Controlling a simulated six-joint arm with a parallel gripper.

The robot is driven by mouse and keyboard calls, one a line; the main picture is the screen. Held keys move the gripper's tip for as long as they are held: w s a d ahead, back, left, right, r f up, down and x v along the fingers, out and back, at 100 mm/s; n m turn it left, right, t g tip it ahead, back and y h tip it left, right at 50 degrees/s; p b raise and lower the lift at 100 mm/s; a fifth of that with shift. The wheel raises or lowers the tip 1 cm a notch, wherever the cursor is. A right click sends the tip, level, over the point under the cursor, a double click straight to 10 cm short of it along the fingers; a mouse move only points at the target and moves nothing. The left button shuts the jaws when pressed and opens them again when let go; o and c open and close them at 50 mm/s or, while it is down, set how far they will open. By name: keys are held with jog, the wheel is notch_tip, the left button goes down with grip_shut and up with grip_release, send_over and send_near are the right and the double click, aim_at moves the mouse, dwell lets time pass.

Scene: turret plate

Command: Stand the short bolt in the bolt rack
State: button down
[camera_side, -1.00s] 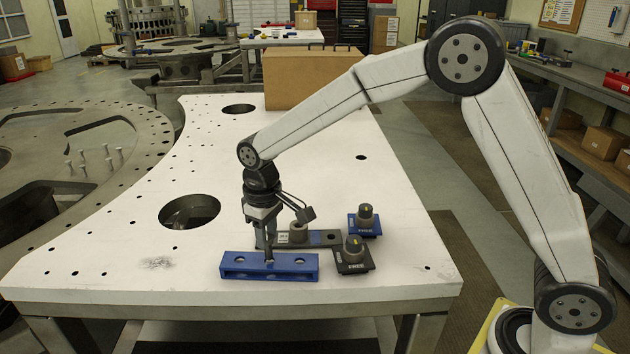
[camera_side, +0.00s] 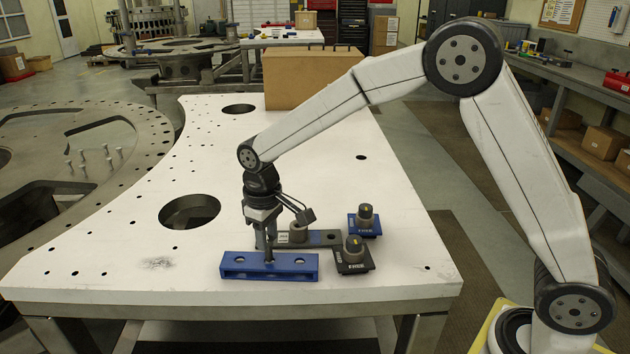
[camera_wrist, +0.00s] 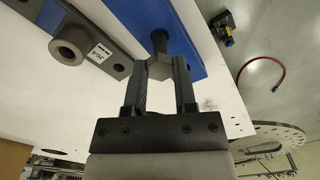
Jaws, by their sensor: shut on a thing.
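My gripper (camera_side: 265,242) is shut on the short bolt (camera_wrist: 160,62), with its hex part between the jaws in the wrist view. The bolt is upright over the middle of the blue bolt rack (camera_side: 234,270), between two round holes that show in the rack's top. Its lower end meets the rack's top at the middle. I cannot tell how deep it sits. The rack also shows in the wrist view (camera_wrist: 190,18).
A grey bar with a round boss and a label (camera_wrist: 110,62) lies just behind the rack.

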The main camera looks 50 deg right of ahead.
jog(key=shift+f, duration=1.25)
dwell(1.8)
grip_release()
dwell(0.6)
jog(key=shift+r, duration=0.2)
jog(key=shift+r, duration=3.3)
